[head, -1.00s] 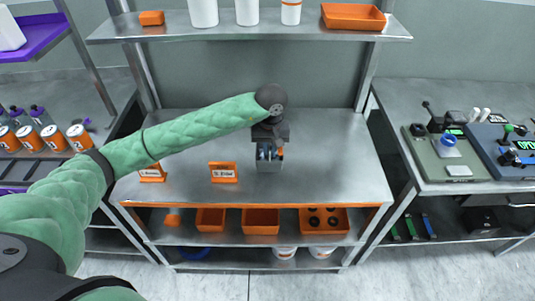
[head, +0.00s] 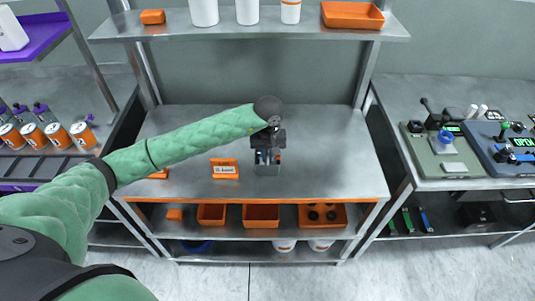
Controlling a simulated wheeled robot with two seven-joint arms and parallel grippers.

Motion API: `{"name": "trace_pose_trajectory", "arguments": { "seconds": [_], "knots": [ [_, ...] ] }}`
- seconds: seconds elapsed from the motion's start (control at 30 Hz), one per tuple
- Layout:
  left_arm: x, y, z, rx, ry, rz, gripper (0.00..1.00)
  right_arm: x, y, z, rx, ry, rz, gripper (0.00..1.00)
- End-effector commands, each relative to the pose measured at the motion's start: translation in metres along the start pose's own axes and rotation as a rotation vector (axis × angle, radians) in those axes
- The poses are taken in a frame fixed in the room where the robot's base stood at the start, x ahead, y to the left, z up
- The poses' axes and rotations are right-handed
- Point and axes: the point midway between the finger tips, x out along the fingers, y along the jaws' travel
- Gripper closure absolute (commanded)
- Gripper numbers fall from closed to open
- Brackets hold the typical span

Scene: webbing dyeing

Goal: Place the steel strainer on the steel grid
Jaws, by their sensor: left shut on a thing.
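My left gripper (head: 267,156) is over the middle of the steel table, pointing down with its fingers shut on a small grey metallic thing (head: 267,169). This looks like the steel strainer, but it is small and partly hidden by the fingers. I cannot tell whether it touches the table top or hangs just above it. I cannot make out the steel grid as a separate thing; it may be hidden under the gripper. My right gripper is out of view.
The steel table (head: 330,150) is mostly clear. An orange label stand (head: 224,169) is left of the gripper; another is partly behind my arm. Orange bins (head: 260,215) sit on the shelf below. An overhead shelf (head: 290,33) holds white containers. Devices (head: 445,145) stand at right.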

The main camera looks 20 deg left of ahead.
Motion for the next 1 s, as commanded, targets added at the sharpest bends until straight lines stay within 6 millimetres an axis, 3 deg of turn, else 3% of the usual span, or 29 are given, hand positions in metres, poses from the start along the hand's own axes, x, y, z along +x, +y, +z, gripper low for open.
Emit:
{"name": "trace_pose_trajectory", "arguments": {
  "seconds": [0.3, 0.33, 0.43, 1.0],
  "knots": [
    [0.002, 0.000, 0.000, 0.000, 0.001, 0.000, 1.00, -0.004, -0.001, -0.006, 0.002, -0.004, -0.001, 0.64],
    [0.002, 0.000, 0.000, 0.000, 0.001, 0.000, 0.85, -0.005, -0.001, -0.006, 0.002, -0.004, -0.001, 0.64],
    [0.002, 0.000, 0.000, 0.000, 0.001, 0.000, 0.68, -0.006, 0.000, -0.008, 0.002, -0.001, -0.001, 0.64],
    [-0.001, 0.000, 0.000, 0.000, 0.001, 0.000, 0.68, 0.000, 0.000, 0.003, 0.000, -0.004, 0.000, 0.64]
  ]
}}
